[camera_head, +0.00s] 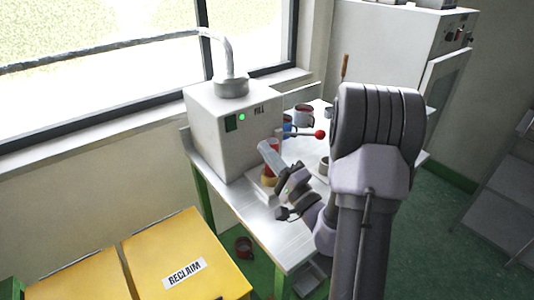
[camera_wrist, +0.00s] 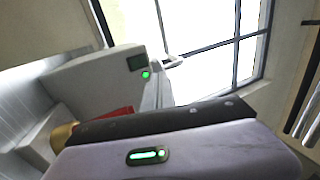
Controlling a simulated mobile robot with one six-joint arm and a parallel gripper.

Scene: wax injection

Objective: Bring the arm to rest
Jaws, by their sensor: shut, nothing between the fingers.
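My gripper (camera_head: 271,156) is at the near side of the white wax machine (camera_head: 225,130), above the metal bench. Its dark and lilac body, with a small green light, also fills the bottom of the wrist view. The gripper is shut and empty. A red part above a brass piece (camera_head: 268,182) shows just behind it at the machine's front. The brass piece (camera_wrist: 62,136) and the red part (camera_wrist: 118,112) also show in the wrist view, partly hidden by my gripper's body. I cannot tell how close the gripper is to them.
A red-knobbed lever (camera_head: 319,134) and a mug (camera_head: 303,117) are farther back on the bench (camera_head: 250,212). A yellow RECLAIM bin (camera_head: 185,245) stands in front left. A white cabinet (camera_head: 400,45) stands behind, with windows at left.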

